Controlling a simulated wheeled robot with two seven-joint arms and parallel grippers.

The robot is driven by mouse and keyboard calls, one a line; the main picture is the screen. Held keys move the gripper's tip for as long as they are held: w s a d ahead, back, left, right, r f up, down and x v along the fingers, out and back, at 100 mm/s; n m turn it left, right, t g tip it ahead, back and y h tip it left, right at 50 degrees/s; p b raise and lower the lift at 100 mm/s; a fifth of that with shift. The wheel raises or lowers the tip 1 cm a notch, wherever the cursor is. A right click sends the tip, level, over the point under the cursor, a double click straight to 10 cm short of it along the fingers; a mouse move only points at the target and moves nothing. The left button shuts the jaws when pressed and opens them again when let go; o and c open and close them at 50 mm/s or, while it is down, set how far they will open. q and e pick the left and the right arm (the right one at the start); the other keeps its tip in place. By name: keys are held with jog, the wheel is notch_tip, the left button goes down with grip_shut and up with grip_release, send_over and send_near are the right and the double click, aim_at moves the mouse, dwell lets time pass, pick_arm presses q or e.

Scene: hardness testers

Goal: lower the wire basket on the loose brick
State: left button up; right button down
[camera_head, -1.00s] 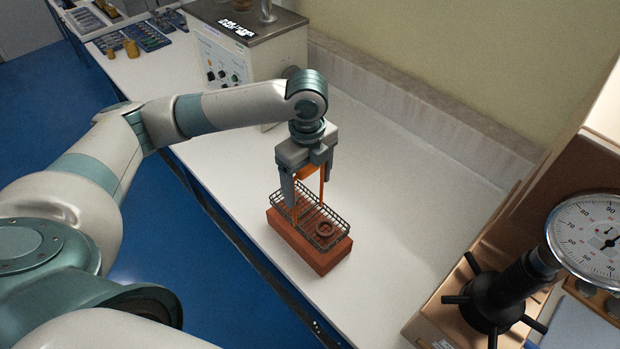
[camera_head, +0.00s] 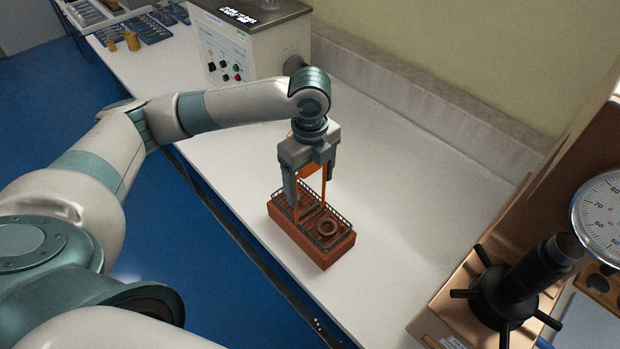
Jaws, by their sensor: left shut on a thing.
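The wire basket (camera_head: 343,219) is a shallow dark mesh tray with an orange handle rising from it. A brown ring-shaped piece (camera_head: 327,227) lies in it. The loose brick (camera_head: 325,258) is red-brown and lies on the white bench. The basket is at the brick's top, lined up with it, and looks to be resting on it; any small gap is hidden. My left gripper (camera_head: 307,200) points down over the basket and is shut on its orange handle. The fingertips and part of the basket's far side are partly hidden. My right gripper is not in view.
A hardness tester with a dial (camera_head: 603,222) and a dark spoked handwheel (camera_head: 503,297) stands at the right. A metal-topped control box (camera_head: 230,58) stands at the back. The white bench (camera_head: 420,190) is clear right of the brick. Its front edge is close to the brick.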

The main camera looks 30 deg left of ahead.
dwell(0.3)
pick_arm(q)
jog(key=shift+f, duration=0.35)
jog(key=o, duration=1.8)
jog(key=shift+o, duration=0.2)
notch_tip(320, 180, up, 16)
jog(key=b, duration=0.2)
jog(key=shift+r+b, duration=0.15)
jog(key=shift+b, duration=0.15)
jog(key=shift+r, duration=0.55)
